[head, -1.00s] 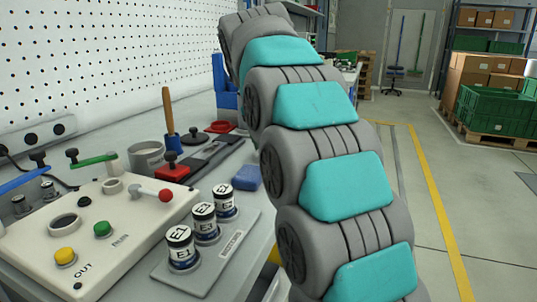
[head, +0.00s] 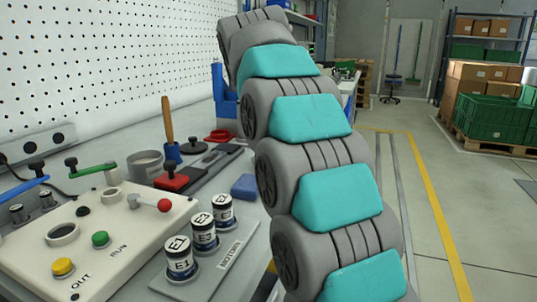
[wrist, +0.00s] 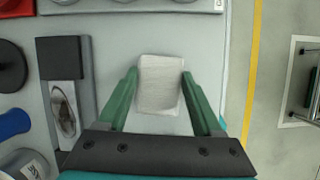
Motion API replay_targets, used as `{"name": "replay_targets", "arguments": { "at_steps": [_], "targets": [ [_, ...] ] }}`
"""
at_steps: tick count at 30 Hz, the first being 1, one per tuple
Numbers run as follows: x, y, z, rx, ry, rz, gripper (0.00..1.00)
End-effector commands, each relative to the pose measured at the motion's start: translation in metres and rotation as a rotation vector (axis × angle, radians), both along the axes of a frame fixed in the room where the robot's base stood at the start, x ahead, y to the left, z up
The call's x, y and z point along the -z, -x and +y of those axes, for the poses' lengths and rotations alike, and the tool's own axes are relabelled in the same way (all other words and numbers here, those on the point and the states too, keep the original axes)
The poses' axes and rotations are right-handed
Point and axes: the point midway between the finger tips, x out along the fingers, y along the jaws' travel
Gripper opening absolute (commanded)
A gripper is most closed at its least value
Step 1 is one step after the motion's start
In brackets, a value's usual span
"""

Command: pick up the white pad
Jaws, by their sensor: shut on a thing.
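The white pad (wrist: 160,87) lies between the two green fingers of my gripper (wrist: 159,80) in the wrist view. The fingers are shut on it from its left and right sides. The pad is pale and roughly rectangular, over the grey bench top (wrist: 115,65). I cannot tell whether it touches the bench or is held just above it. In the head view my grey and teal arm hides the pad and the gripper.
In the head view a control box (head: 95,235) and several labelled jars, one (head: 180,257) nearest, stand left of my arm. A blue block (head: 244,187) lies beside the arm. A dark plate (wrist: 63,75) is left of the gripper. Open floor (wrist: 268,140) lies right of the bench.

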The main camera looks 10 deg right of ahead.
Motion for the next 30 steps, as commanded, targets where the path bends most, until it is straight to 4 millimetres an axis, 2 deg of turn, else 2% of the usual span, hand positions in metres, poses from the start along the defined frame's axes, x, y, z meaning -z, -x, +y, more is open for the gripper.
{"name": "replay_targets", "arguments": {
  "at_steps": [14,23,30],
  "targets": [
    [-0.022,0.002,0.0,-0.001,0.001,-0.001,0.15],
    [-0.024,0.021,0.001,-0.002,0.002,-0.002,0.15],
    [-0.026,0.044,0.003,-0.003,0.001,-0.003,0.15]
  ]
}}
